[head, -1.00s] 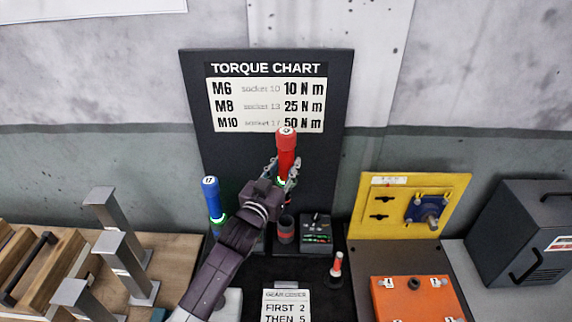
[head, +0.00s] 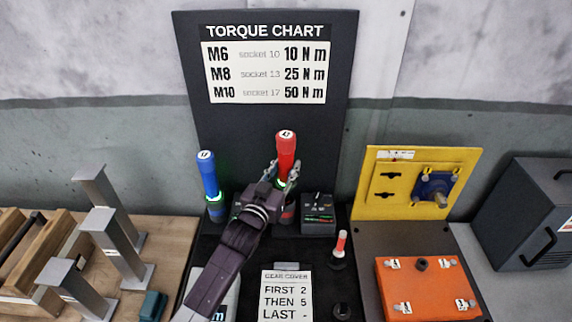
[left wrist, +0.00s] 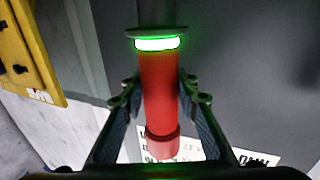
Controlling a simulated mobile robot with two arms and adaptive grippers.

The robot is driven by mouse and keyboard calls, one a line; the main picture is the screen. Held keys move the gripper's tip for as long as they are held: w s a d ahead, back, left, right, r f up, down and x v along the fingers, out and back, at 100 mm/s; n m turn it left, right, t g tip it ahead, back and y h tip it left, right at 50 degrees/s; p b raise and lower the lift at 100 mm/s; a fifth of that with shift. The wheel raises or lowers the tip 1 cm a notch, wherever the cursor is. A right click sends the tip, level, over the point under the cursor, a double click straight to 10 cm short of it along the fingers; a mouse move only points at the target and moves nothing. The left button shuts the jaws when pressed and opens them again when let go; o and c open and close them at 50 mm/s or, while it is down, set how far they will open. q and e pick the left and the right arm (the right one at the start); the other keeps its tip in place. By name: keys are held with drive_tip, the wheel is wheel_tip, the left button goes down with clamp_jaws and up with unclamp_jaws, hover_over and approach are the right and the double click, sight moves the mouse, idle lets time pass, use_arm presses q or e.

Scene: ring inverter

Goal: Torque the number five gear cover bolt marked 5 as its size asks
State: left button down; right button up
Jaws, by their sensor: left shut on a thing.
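My left gripper (head: 279,182) is shut on a red torque tool (head: 286,152), held upright over a dark holder cup (head: 287,214) on the black mat; whether it is seated there I cannot tell. In the left wrist view, the red tool (left wrist: 160,95) sits between both fingers, and its ring glows green. The orange gear cover (head: 425,284) lies at the lower right with several small white number tags, too small to read surely, so I cannot pick out bolt 5. The torque chart (head: 265,72) lists M6 10, M8 25 and M10 50 N m. My right gripper is out of view.
A blue torque tool (head: 208,175) stands left of my gripper. A dark device (head: 318,214) and a small red-tipped piece (head: 340,243) are to its right. Grey metal posts (head: 118,245) stand left; a yellow panel (head: 378,205) stands right.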

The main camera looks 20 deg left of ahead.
sight(283, 181)
use_arm(q)
wheel_tip(283, 181, down, 4)
drive_tip(key=shift+r+b, duration=0.15)
drive_tip(key=shift+b, duration=1.1)
drive_tip(key=shift+f+b, duration=0.75)
drive_tip(key=shift+f, duration=0.65)
